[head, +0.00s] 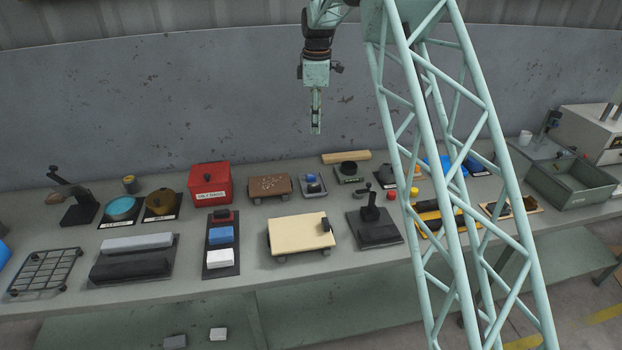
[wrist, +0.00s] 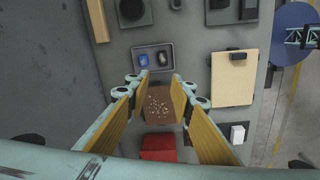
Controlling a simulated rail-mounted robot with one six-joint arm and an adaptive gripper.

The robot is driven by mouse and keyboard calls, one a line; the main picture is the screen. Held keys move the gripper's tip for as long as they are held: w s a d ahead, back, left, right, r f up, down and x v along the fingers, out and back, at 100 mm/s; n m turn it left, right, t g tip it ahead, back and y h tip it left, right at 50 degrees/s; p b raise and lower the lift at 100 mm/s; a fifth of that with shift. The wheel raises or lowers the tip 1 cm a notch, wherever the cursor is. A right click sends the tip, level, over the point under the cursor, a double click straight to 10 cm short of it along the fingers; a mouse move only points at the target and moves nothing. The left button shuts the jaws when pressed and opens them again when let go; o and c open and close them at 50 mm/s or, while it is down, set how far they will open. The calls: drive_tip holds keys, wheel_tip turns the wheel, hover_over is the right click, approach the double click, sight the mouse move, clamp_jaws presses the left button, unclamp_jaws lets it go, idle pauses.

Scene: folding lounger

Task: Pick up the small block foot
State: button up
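My gripper (head: 316,128) hangs pointing down above the back of the bench, well clear of everything on it. In the wrist view my gripper (wrist: 158,82) is open and empty, its two fingers apart above the brown speckled board. A small dark block (head: 325,224) stands on the right edge of a cream board (head: 297,235); it also shows in the wrist view (wrist: 238,56). The cream board rests on small dark feet, partly hidden beneath it. I cannot tell for certain which of these small blocks is the block foot.
The brown board (head: 270,185) lies beside a red box (head: 209,183) and a small grey tray (head: 313,186) with blue and black pieces. A black tray (head: 221,243) holds red, blue and white blocks. A black lever stand (head: 372,219) rises right of the cream board.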

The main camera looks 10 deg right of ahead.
drive_tip(key=w+f+n, duration=0.1)
drive_tip(key=w+f, duration=0.2)
drive_tip(key=f, duration=0.4)
drive_tip(key=w+f+n+p, duration=0.1)
drive_tip(key=w+f, duration=0.3)
drive_tip(key=f, duration=0.3)
drive_tip(key=shift+w+f+n+g, duration=0.15)
drive_tip(key=shift+w+n+g, duration=0.15)
drive_tip(key=shift+n, duration=0.1)
drive_tip(key=shift+s+f, duration=0.1)
drive_tip(key=shift+f, duration=0.05)
hover_over(311, 175)
drive_tip(key=shift+s+f, duration=0.15)
drive_tip(key=shift+f, duration=4)
drive_tip(key=shift+f, duration=0.15)
drive_tip(key=shift+f, duration=2.45)
drive_tip(key=c, duration=0.4)
drive_tip(key=shift+r, duration=0.1)
